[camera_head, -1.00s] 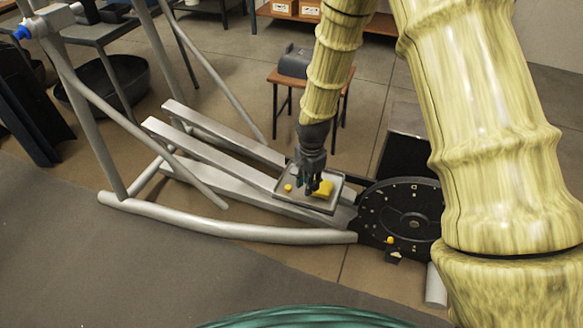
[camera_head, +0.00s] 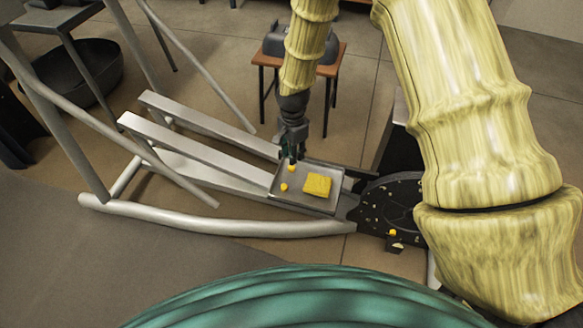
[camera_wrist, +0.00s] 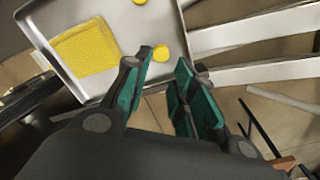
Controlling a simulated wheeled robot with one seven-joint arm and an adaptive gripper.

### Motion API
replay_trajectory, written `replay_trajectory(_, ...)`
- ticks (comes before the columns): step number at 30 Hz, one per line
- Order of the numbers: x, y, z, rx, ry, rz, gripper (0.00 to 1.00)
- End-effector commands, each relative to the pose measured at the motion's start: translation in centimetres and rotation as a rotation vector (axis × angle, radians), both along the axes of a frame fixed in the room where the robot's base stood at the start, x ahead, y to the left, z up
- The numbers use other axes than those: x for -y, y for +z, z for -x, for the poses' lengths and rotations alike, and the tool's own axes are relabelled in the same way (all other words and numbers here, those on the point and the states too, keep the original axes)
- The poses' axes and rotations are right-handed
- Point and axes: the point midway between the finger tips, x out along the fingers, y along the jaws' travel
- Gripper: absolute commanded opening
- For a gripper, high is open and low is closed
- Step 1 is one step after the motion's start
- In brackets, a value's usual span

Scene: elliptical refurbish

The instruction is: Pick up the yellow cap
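Two small round yellow caps lie on a grey metal tray (camera_head: 309,204). One cap (camera_head: 284,187) is near the tray's left side. The other cap (camera_head: 291,168) is near the tray's back left corner, just below my gripper (camera_head: 291,154). In the wrist view, one cap (camera_wrist: 161,53) shows just past the fingertips, lined up with the gap of my gripper (camera_wrist: 164,64). The second cap (camera_wrist: 140,2) is cut by the top edge. My gripper is open and empty, with teal pads apart. I cannot tell its exact height above the cap.
A yellow textured cloth or pad (camera_head: 316,186) lies on the tray, also in the wrist view (camera_wrist: 86,52). A third yellow piece (camera_head: 392,233) is on the black disc (camera_head: 395,205) of the elliptical. Grey rails (camera_head: 205,140) run beside the tray. A small stool (camera_head: 328,70) stands behind.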

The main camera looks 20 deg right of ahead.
Motion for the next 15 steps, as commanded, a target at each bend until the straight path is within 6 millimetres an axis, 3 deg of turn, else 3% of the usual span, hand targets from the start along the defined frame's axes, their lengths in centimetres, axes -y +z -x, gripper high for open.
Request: replay_trajectory(15, -0.3, -5.3, 0.1, -0.001, -0.003, -0.001, 0.26)
